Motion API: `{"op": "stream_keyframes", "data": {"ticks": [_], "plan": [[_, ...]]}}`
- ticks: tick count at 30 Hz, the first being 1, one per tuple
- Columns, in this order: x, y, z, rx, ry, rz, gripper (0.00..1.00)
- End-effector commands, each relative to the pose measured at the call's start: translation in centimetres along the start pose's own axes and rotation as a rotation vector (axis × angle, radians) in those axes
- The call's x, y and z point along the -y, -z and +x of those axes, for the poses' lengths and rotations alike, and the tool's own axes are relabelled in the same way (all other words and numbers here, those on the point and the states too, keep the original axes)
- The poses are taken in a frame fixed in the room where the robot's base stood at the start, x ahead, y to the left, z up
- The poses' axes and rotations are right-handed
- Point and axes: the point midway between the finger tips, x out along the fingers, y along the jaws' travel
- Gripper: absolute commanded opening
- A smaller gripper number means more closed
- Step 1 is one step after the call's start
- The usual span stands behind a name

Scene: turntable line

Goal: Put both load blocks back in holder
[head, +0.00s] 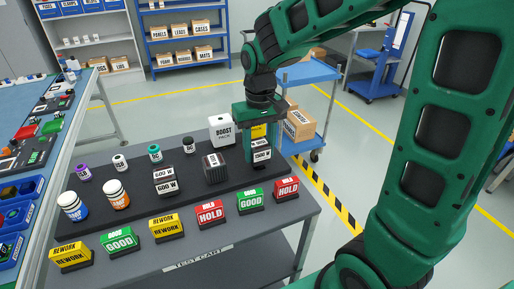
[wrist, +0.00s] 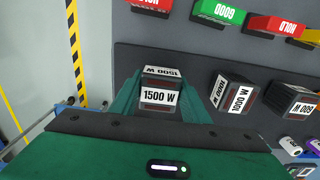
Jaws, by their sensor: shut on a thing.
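My gripper (head: 261,148) is shut on a dark load block (head: 262,156) at the right end of the black mat (head: 120,215). Its white label reads 1500 W in the wrist view (wrist: 159,97), where it sits between my green fingers (wrist: 160,105). I cannot tell whether its underside touches the mat. A second dark block (head: 214,168) stands on the mat left of my gripper; it also shows in the wrist view (wrist: 232,97). A block labelled 600 W (head: 164,182) stands further left. I cannot make out a separate holder.
The grey test cart (head: 200,262) has a front row of REWORK, GOOD and HOLD blocks (head: 210,213). Two striped jars (head: 116,194) and several small rolls (head: 155,153) stand on the mat. A white BOOST PACK box (head: 221,131) is behind. A blue trolley (head: 309,72) stands beyond.

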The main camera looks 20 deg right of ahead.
Motion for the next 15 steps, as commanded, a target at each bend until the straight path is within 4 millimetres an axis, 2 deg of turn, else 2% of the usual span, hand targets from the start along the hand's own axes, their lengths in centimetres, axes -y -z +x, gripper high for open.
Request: {"op": "stream_keyframes", "data": {"ticks": [15], "plan": [[0.01,0.03,0.81,-0.002,0.0,0.0,0.03]]}}
